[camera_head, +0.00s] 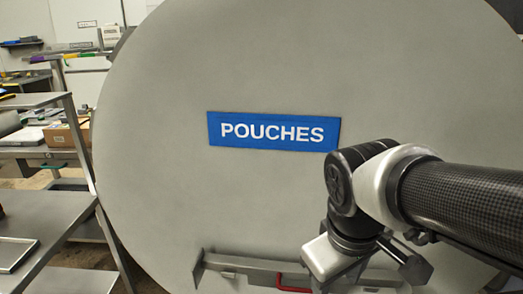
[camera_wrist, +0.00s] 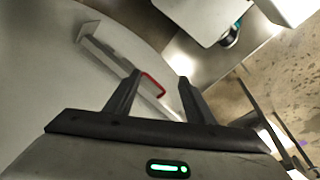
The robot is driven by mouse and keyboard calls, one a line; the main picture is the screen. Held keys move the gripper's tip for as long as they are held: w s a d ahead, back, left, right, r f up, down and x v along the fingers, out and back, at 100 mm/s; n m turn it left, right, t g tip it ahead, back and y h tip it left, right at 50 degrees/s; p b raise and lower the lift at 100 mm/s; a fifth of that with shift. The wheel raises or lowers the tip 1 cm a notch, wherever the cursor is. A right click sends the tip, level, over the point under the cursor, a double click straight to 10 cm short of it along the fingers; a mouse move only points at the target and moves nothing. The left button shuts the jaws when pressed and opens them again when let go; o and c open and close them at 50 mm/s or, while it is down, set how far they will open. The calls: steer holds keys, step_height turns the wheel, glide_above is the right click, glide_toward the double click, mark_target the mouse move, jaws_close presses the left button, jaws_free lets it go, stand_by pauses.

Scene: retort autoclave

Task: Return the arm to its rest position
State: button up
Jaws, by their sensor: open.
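My arm (camera_head: 455,200) reaches in from the right in the head view, bent down at a dark joint in front of the large grey round door (camera_head: 190,200). My gripper's fingers do not show clearly in the head view. In the wrist view my gripper (camera_wrist: 159,80) is open, its two dark fingers spread with nothing held. A red handle (camera_wrist: 153,84) on the door's metal bar (camera_wrist: 108,57) appears between and beyond the fingertips. The handle also shows at the bottom of the head view (camera_head: 293,289). I cannot tell the exact gap.
The door has a blue POUCHES sign (camera_head: 273,131). A steel shelf rack (camera_head: 75,235) stands close at the left, with a cardboard box (camera_head: 66,133) behind it. Bare floor (camera_wrist: 285,75) shows at the right of the wrist view.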

step_height(320, 180, up, 28)
steer(key=s+d+m+t+y+p, duration=0.1)
steer(key=m+t+p, duration=0.2)
steer(key=p, duration=2)
steer(key=m, duration=0.2)
steer(key=shift+f+m, duration=0.15)
steer(key=shift+m, duration=0.15)
steer(key=shift+s+d, duration=0.1)
